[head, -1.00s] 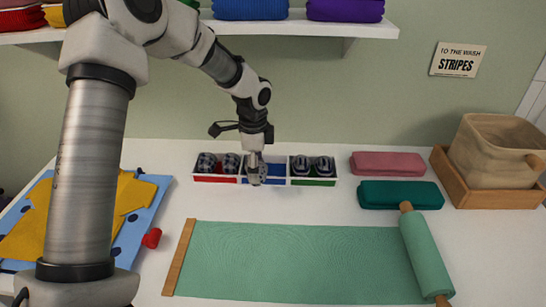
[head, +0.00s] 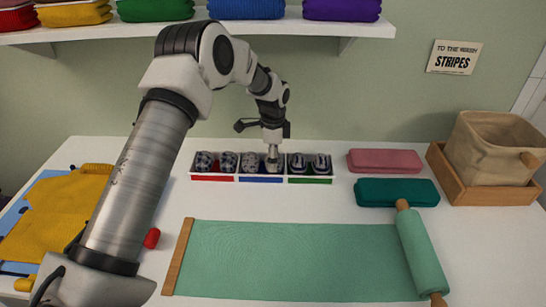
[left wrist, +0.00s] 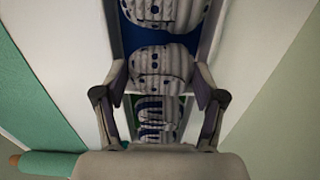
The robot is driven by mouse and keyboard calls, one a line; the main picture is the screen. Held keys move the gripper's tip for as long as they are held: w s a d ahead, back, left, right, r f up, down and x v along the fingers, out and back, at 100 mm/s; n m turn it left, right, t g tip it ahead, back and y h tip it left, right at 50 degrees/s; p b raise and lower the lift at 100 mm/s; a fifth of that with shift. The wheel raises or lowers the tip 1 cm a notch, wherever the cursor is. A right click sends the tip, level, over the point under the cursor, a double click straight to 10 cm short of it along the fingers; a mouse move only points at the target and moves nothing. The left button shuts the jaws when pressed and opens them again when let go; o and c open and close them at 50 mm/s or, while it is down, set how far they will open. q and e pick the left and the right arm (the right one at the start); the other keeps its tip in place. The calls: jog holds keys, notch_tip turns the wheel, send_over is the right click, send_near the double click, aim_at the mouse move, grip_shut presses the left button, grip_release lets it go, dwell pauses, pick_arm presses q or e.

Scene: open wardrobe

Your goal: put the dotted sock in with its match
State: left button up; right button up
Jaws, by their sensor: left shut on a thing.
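The white organiser (head: 340,175) stands at the back of the table with red, blue and green sections. My left gripper (head: 272,154) points down into the blue middle section, shut on a dotted sock (head: 272,166). This grey sock with dark dots shows between the fingers in the left wrist view (left wrist: 160,62). Its matching dotted sock (head: 250,161) sits beside it in the same section, and also shows at the top of the left wrist view (left wrist: 160,12). Whether the held sock touches the bottom is hidden. My right gripper is not in view.
Checked socks (head: 215,161) fill the red section and striped socks (head: 309,163) the green one. Pink (head: 385,160) and teal (head: 397,192) cases lie to the right, near a basket (head: 490,147). A green mat (head: 290,262) lies in front. A shelf (head: 300,27) hangs above.

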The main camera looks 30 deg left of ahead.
pick_arm(q)
jog(key=shift+f, duration=0.1)
jog(key=o, duration=1.2)
notch_tip(320, 180, up, 8)
jog(key=shift+f, duration=0.1)
